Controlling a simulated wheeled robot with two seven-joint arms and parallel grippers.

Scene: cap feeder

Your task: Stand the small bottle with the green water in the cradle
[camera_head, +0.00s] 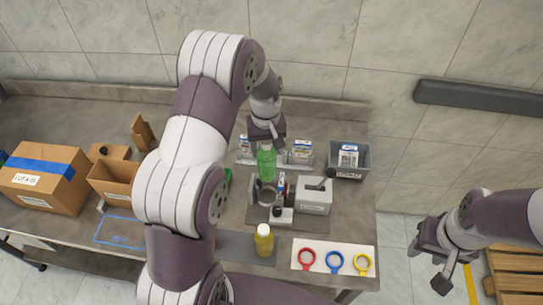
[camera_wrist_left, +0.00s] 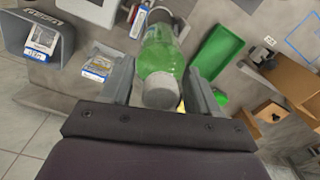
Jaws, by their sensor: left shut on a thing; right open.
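The small bottle with green water (camera_head: 266,162) is upright in the head view, low over the grey cap-feeder fixture. My left gripper (camera_head: 266,137) comes down from above and is shut on its upper part. In the left wrist view the bottle (camera_wrist_left: 158,62) is between the two fingers, its pale cap toward the camera. Its far end is at a dark round holder (camera_wrist_left: 163,14), probably the cradle; I cannot tell whether it is seated there. My right gripper (camera_head: 438,268) is open and empty, off the table at the right.
A yellow bottle (camera_head: 264,241) stands in front of the fixture. A grey box (camera_head: 314,196) stands beside it. Red, blue and yellow rings lie on a white board (camera_head: 322,265). A grey bin (camera_head: 365,158) is behind right. Cardboard boxes (camera_head: 42,177) stand left. My left arm hides the middle.

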